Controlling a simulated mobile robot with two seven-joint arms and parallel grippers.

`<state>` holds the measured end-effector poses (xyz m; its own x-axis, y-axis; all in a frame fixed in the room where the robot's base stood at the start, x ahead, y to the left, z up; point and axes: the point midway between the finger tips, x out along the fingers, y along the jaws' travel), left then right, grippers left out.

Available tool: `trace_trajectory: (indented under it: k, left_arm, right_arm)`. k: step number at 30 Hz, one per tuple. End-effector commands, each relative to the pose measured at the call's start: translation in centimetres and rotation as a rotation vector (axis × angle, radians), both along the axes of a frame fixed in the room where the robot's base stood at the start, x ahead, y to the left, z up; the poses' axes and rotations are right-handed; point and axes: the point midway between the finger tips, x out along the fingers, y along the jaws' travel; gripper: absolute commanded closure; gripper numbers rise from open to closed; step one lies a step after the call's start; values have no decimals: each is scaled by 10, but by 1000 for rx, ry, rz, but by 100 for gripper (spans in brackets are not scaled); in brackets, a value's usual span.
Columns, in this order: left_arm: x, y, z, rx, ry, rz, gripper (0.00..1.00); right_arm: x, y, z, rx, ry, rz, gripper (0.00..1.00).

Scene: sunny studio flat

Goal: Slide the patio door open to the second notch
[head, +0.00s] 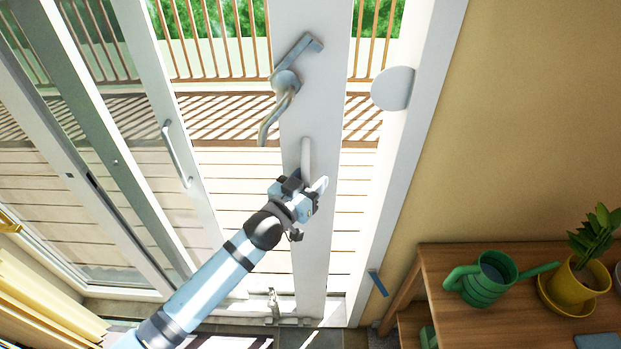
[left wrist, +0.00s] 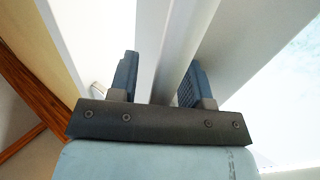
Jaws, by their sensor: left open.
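The patio door's white stile (head: 318,250) stands upright in the middle of the head view. It carries a metal lever latch (head: 285,82) and, below it, a pale upright pull handle (head: 306,150). My left gripper (head: 308,186) is open at the lower end of this pull handle. In the left wrist view my open fingers (left wrist: 160,78) lie on either side of a pale bar (left wrist: 184,55) that looks like the handle; I cannot tell whether they touch it. Deck shows between the stile and the white door frame (head: 388,190). I cannot make out the notches. My right gripper is not in view.
Another panel with a slim handle (head: 176,155) stands to the left. A small metal fitting (head: 273,305) sits low by the sill. A blue strip (head: 377,283) marks the frame's foot. At right, a wooden table (head: 455,262) holds a green watering can (head: 490,280) and a potted plant (head: 580,280).

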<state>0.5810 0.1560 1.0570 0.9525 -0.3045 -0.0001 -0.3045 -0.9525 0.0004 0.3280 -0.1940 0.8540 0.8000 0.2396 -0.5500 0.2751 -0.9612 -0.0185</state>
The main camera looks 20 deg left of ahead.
Motion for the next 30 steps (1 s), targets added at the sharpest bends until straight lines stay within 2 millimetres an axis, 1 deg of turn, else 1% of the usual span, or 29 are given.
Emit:
trace_trajectory:
  k: [4, 5, 6, 8, 9, 10, 11, 16, 19, 21, 27, 28, 29, 30]
  left_arm:
    - [0, 0, 0, 0, 0, 0, 56]
    - [0, 0, 0, 0, 0, 0, 58]
    - [0, 0, 0, 0, 0, 0, 67]
    - [0, 0, 0, 0, 0, 0, 81]
    - [0, 0, 0, 0, 0, 0, 90]
    - [0, 0, 0, 0, 0, 0, 97]
    - [0, 0, 0, 0, 0, 0, 100]
    - [-1, 2, 1, 0, 1, 0, 100]
    - [-4, 11, 2, 1, 4, 3, 100]
    - [-4, 14, 0, 3, 1, 3, 100]
    - [-4, 14, 0, 3, 0, 2, 100]
    - [-4, 14, 0, 3, -1, 2, 74]
    - [-4, 14, 0, 3, -1, 2, 67]
    - [-4, 13, 0, 2, -1, 2, 58]
  right_arm:
    - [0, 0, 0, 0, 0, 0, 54]
    - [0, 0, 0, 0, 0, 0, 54]
    - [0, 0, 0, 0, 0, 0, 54]
    - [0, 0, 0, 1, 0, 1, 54]
    - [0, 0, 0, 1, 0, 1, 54]
    - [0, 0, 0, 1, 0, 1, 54]
    - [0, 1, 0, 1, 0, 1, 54]
    - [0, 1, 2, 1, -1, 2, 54]
    - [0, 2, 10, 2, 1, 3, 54]
    - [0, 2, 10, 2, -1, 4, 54]
    - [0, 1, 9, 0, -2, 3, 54]
    - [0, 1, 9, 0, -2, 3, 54]
    - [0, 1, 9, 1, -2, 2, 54]
    - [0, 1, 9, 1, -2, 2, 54]
